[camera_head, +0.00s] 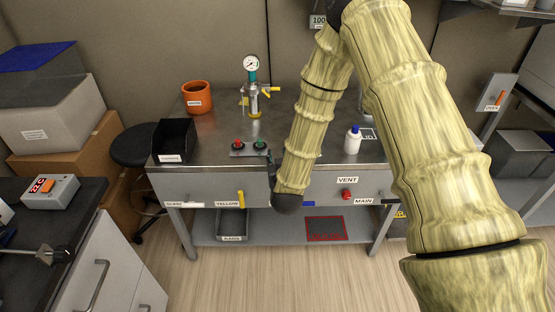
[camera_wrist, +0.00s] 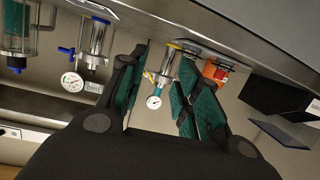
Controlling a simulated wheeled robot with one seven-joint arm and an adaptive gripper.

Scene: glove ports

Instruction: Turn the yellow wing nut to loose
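The yellow wing nut, a narrow upright yellow piece (camera_head: 241,198), appears to be on the bench's front panel beside a label (camera_head: 229,204) reading "YELLOW". In the head view my forearm comes down to the right of it, and most of my gripper is hidden there. In the wrist view my gripper (camera_wrist: 162,62) is open, its teal-padded fingers apart with nothing held between them. I cannot make out the front-panel wing nut in the wrist view.
A gauge fitting (camera_head: 252,90) with yellow handles stands on the bench beside an orange cup (camera_head: 197,97) and a black bin (camera_head: 174,140). A button box (camera_head: 249,148) is near the front edge. A white bottle (camera_head: 353,140) stands right of my forearm.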

